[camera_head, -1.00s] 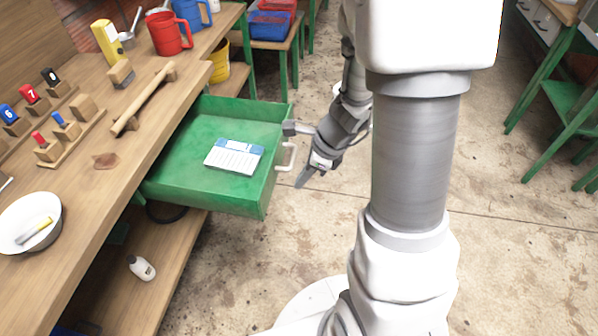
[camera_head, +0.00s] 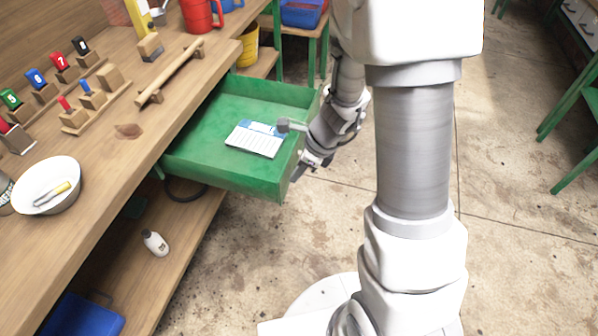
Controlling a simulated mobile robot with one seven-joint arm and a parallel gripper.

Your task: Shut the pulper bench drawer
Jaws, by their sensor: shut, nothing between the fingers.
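The green pulper bench drawer (camera_head: 225,174) stands pulled out from under the wooden bench top. A white and blue card-like item (camera_head: 254,139) lies inside on its floor. My gripper (camera_head: 298,172) is shut and empty, pointing down, just outside the drawer's front panel at its right side. It is at the front panel, over where the pale handle was seen before; the handle is now mostly hidden behind it. I cannot tell whether the gripper touches the handle or the panel.
The bench top (camera_head: 100,165) holds a white bowl (camera_head: 47,185), numbered blocks, a wooden bar (camera_head: 170,72) and a red mug (camera_head: 200,15). A white bottle (camera_head: 155,243) stands on the lower shelf. A yellow bucket (camera_head: 247,47) is behind the drawer.

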